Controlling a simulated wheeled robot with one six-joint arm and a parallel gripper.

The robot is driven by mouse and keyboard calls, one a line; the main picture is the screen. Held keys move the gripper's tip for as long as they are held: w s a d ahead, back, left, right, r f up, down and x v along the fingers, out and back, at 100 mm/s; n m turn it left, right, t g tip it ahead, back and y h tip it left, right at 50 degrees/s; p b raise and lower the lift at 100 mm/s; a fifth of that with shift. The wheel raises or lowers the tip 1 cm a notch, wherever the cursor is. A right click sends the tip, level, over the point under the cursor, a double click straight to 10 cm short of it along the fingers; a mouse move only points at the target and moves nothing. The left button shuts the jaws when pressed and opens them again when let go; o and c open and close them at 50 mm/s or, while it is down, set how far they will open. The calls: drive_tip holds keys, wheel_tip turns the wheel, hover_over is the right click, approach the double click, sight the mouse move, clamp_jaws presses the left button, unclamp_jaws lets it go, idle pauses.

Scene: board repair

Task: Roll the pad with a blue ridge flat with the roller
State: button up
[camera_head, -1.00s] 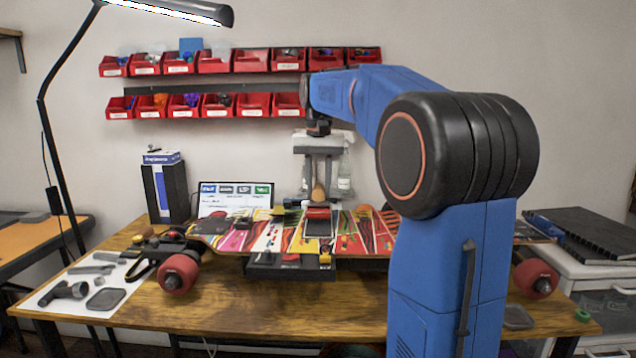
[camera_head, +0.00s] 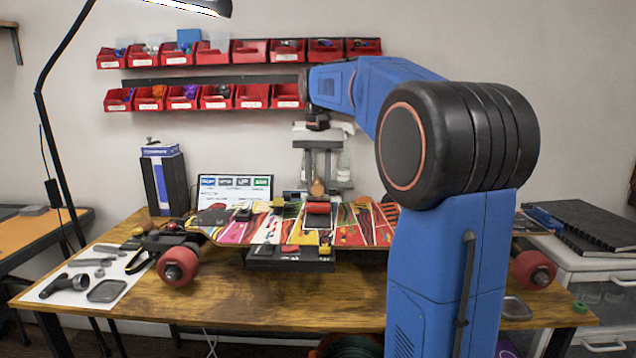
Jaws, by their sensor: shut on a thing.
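My gripper (camera_head: 318,178) points down over the middle of the patterned skateboard deck (camera_head: 225,233). It is shut on the roller's tan handle (camera_head: 317,187). The roller's red-and-dark head (camera_head: 318,208) is right below, low over the deck or touching it; I cannot tell which. Several small dark and coloured pieces lie on the deck. A blue ridge on a pad cannot be made out at this size, and the spot under the roller is hidden.
The deck stands on the wooden table (camera_head: 230,305) with red wheels (camera_head: 180,266) at its ends. A black tray (camera_head: 290,262) sits at its front middle. Tools lie on a white mat (camera_head: 50,290) at left. A lamp (camera_head: 40,110) stands at left. The front table is clear.

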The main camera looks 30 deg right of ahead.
sight(318, 184)
drive_tip(key=shift+f, duration=0.5)
idle(0.4)
